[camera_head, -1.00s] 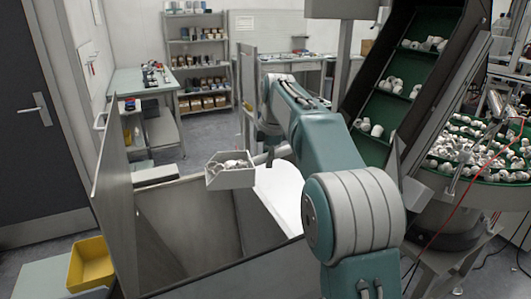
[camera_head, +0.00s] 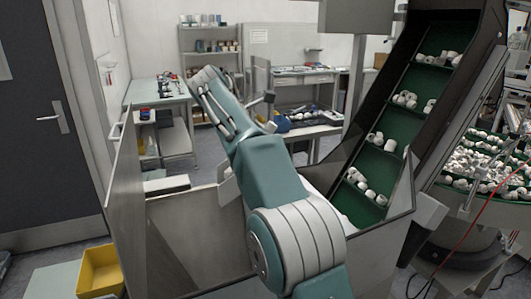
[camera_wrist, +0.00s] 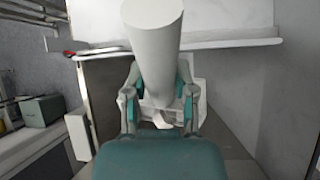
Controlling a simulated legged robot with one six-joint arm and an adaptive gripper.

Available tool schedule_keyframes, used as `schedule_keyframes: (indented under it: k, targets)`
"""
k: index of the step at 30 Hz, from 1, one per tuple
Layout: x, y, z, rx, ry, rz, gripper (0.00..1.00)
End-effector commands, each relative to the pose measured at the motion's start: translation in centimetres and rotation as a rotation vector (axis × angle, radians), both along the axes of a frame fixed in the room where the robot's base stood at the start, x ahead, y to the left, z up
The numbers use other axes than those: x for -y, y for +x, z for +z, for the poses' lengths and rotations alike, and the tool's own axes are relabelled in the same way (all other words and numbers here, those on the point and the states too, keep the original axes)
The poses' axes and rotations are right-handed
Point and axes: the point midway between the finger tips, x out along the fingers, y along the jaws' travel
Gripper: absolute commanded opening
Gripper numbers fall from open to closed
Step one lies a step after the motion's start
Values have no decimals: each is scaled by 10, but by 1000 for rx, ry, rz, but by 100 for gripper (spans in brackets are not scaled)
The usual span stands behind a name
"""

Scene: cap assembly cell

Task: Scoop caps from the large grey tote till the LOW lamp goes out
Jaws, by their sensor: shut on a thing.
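In the wrist view my gripper (camera_wrist: 158,104) is shut on the thick pale handle (camera_wrist: 152,40) of a scoop. In the head view my arm hides the gripper and most of the scoop; a pale corner (camera_head: 228,188), apparently of the scoop, shows left of my arm over a grey metal bin (camera_head: 182,232). I cannot see whether the scoop holds caps. White caps (camera_head: 365,187) lie on the green inclined conveyor at the right. I cannot make out the large grey tote or the LOW lamp for sure.
The bin's tall side panel (camera_head: 128,190) stands at the left. A yellow box (camera_head: 100,270) is at the lower left. A green tray (camera_head: 490,165) full of caps is at the right.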

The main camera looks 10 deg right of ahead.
Motion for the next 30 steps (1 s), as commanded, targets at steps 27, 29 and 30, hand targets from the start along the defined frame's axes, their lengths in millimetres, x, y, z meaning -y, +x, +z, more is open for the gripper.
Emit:
schedule_keyframes:
  k: [27, 29, 30]
  targets:
    - [-57, -1, 34, 5, -415, -1, 0]
    - [-57, -1, 34, 4, -414, -1, 0]
    - [-57, -1, 34, 5, -414, -1, 0]
